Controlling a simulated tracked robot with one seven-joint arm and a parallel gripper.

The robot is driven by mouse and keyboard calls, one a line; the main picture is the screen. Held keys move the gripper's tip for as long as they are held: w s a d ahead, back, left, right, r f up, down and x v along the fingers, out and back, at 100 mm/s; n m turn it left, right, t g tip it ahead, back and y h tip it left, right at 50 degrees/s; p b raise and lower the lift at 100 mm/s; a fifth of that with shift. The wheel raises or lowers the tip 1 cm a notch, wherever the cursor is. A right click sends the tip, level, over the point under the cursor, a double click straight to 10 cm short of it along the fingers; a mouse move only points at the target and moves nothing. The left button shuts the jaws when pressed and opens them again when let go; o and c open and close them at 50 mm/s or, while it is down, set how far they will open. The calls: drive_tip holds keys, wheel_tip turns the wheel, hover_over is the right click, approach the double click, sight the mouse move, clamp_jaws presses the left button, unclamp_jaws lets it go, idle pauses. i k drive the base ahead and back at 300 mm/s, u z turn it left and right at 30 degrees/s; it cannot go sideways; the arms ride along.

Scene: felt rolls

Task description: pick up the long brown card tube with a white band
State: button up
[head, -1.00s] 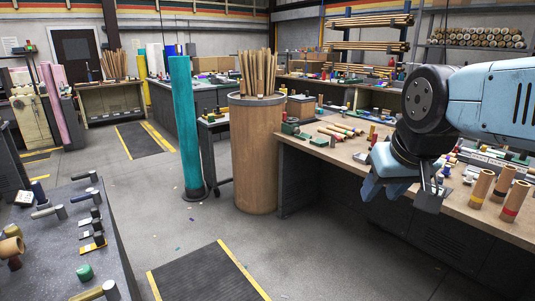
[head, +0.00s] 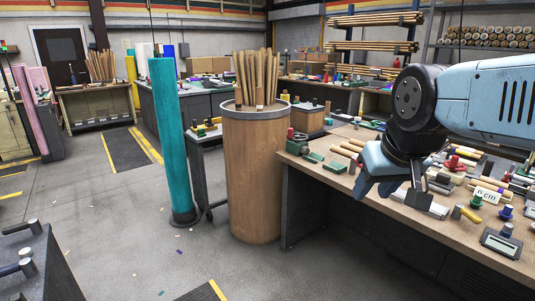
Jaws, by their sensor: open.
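Several long brown card tubes (head: 258,76) stand upright and bunched in a round wooden barrel (head: 256,178) with a grey rim, in the middle of the head view. I cannot make out a white band on any of them. Shorter tan rolls (head: 346,151) lie on the workbench to the right of the barrel; no white band is clear there either. My gripper (head: 392,192) hangs over the near edge of that workbench, to the right of the barrel. Its jaws are open with nothing seen between them.
The workbench (head: 450,223) on the right holds many small items, including a grey device (head: 501,241). A tall teal roll (head: 172,140) stands left of the barrel. A dark bench (head: 38,262) corner is at lower left. The floor (head: 135,215) between is mostly clear.

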sight(337, 149)
drive_tip(key=z, duration=0.2)
drive_tip(key=i, duration=1.35)
drive_tip(key=z, duration=0.35)
drive_tip(key=i, duration=0.95)
drive_tip(key=z, duration=0.2)
